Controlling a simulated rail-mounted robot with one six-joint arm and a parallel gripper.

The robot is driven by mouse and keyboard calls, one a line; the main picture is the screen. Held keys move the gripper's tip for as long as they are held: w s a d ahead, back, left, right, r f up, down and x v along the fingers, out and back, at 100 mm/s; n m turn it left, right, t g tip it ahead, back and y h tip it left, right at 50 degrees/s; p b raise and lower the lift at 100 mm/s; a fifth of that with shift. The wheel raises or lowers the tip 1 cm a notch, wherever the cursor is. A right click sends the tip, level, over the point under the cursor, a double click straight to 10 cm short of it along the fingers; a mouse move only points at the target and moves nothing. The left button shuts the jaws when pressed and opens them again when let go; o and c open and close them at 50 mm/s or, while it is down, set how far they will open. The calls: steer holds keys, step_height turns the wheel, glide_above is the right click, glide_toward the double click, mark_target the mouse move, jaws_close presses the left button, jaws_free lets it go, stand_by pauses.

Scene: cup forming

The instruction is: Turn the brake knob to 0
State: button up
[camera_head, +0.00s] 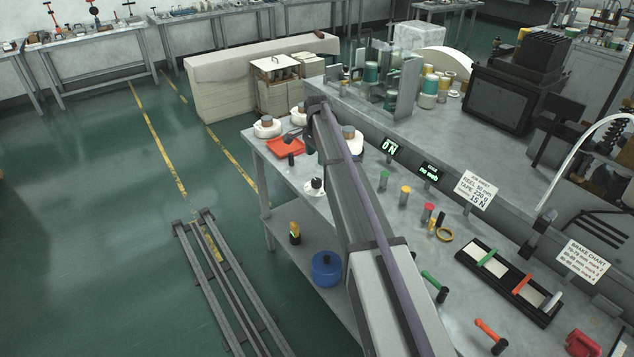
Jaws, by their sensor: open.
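A black knob on a round white base (315,186) stands on the grey bench, just left of my arm. It looks like the brake knob, but its pointer and scale are too small to read. My arm reaches across the bench toward the far left end. My gripper (303,141) is at its far end, partly hidden behind the arm, beside the orange-red tray and beyond the knob. It is open and apart from the knob. A green-lit display (390,147) reads "0 N", and a second display (429,172) appears to read "no web".
An orange-red tray (283,148) and white reels (267,127) lie at the bench's far end. A brake chart sign (582,262), a tape sign (478,190) and a black rack (510,283) are farther right.

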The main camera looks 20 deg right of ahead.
mark_target(317, 180)
steer(key=f+b, duration=0.3)
steer(key=f+m+b, duration=0.1)
steer(key=f+b, duration=0.3)
steer(key=f+m+b, duration=0.1)
steer(key=f+b, duration=0.3)
steer(key=shift+s, duration=0.35)
steer(key=shift+r, duration=0.2)
steer(key=c, duration=0.9)
